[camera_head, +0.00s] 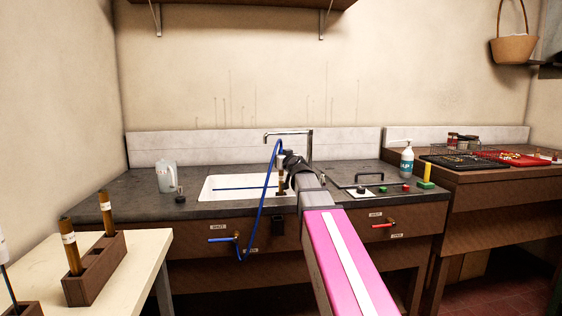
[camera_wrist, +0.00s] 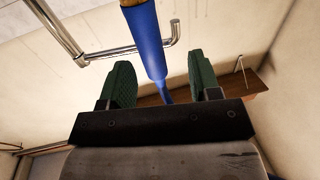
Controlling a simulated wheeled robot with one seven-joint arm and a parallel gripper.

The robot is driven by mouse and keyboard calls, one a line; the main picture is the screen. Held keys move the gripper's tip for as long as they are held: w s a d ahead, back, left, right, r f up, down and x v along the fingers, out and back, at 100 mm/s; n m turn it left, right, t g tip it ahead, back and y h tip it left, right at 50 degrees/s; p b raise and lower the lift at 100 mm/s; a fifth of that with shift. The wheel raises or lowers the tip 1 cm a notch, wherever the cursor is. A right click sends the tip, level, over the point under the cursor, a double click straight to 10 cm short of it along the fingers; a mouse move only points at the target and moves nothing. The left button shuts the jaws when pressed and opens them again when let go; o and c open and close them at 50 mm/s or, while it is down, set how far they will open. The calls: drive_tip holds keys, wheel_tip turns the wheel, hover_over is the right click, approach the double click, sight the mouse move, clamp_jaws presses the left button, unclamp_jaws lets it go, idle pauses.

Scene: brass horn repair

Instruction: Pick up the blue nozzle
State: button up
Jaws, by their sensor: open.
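The blue nozzle (camera_wrist: 147,40) shows in the wrist view as a blue tube with a brass end at the top edge. It lines up with the gap between the green fingers of my gripper (camera_wrist: 165,82). The fingers are apart, with visible space on both sides of the blue tube. In the head view my gripper (camera_head: 287,160) is over the right part of the sink, partly hidden by my own arm. A blue hose (camera_head: 262,203) arches from there down over the counter front.
The white sink (camera_head: 225,194) has a metal faucet (camera_head: 310,145) behind it, close to my gripper. A clear jug (camera_head: 166,177) stands left on the dark counter (camera_head: 140,203). A soap bottle (camera_head: 406,160) stands right. A wooden rack (camera_head: 97,273) sits on the near left table.

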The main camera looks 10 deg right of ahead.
drive_tip(key=w, duration=0.5)
drive_tip(key=shift+a+r, duration=0.1)
clamp_jaws()
drive_tip(key=shift+r, duration=0.15)
